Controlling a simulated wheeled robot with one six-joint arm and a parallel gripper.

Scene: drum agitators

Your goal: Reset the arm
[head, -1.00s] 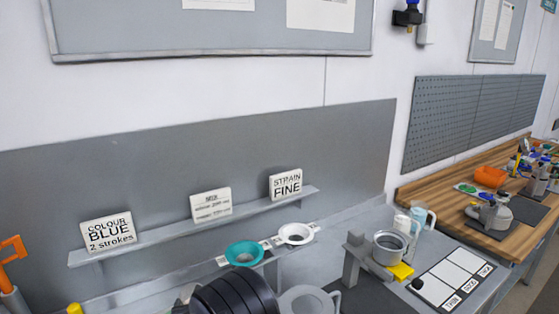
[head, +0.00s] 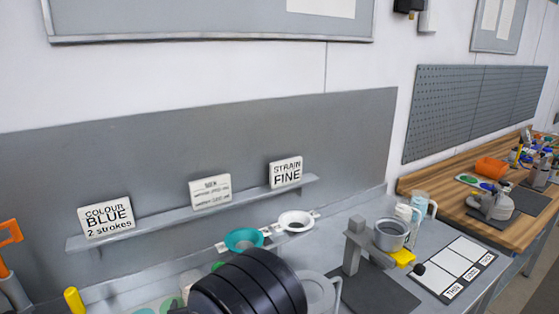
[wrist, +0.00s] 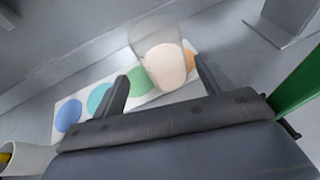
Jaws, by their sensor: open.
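My gripper (wrist: 161,68) is open in the wrist view, its two dark fingers apart. A clear cup (wrist: 152,35) with a beige content shows between and beyond the fingers; I cannot tell whether they touch it. It stands at or over a white strip (wrist: 70,98) with blue, teal, green and orange discs. In the head view my black arm (head: 252,285) shows at the bottom middle, and the gripper itself is hidden there.
A shelf holds the signs COLOUR BLUE 2 strokes (head: 106,217), a blurred one (head: 210,191) and STRAIN FINE (head: 286,172). A teal strainer (head: 244,240) and white strainer (head: 295,221) sit below. A metal pot (head: 391,235) and a labelled board (head: 455,270) are at right.

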